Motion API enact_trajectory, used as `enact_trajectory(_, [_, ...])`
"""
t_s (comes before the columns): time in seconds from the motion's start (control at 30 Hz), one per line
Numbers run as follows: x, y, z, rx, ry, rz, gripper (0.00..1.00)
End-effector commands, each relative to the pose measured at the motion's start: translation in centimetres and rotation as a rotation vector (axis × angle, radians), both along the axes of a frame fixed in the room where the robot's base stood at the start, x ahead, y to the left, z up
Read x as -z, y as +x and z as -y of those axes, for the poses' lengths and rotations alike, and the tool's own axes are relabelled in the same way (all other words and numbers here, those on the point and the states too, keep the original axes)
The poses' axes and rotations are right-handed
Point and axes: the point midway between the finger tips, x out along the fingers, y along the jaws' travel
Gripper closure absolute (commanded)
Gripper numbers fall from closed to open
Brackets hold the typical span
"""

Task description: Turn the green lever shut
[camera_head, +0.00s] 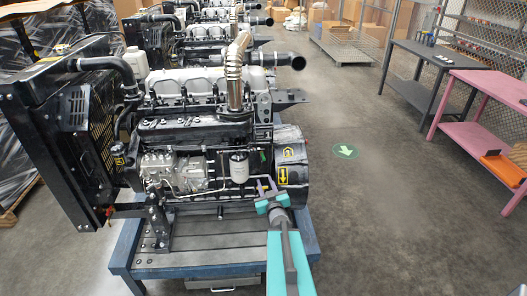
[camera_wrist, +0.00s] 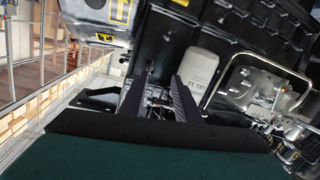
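A small green piece (camera_head: 263,155), likely the green lever, shows on the engine's side in the head view, just right of the white filter (camera_head: 239,167). It is too small to tell its angle. My gripper (camera_head: 265,184) is in front of the engine, a little below the green piece and apart from it in the picture. In the wrist view my gripper (camera_wrist: 160,88) has its two dark purple fingers spread with a gap between them and nothing held. The white filter (camera_wrist: 200,72) stands just beyond the right finger. I cannot make out the green lever in the wrist view.
The engine (camera_head: 190,130) sits on a blue stand (camera_head: 190,262). A metal pipe (camera_wrist: 262,75) bends at the right of the wrist view. A dark table (camera_head: 425,62) and a pink table (camera_head: 490,90) stand at right. The floor between (camera_head: 365,200) is clear.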

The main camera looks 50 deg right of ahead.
Motion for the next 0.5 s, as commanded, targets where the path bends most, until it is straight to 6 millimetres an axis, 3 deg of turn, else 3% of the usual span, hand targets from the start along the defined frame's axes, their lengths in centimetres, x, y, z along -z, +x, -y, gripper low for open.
enact_trajectory(0.03, [-1.8,-0.5,0.8,0.000,-0.021,0.025,0.71])
enact_trajectory(0.17, [-3.9,-1.0,1.5,-0.010,-0.057,0.068,0.71])
enact_trajectory(0.5, [-4.3,-1.1,1.7,-0.014,-0.068,0.079,0.71])
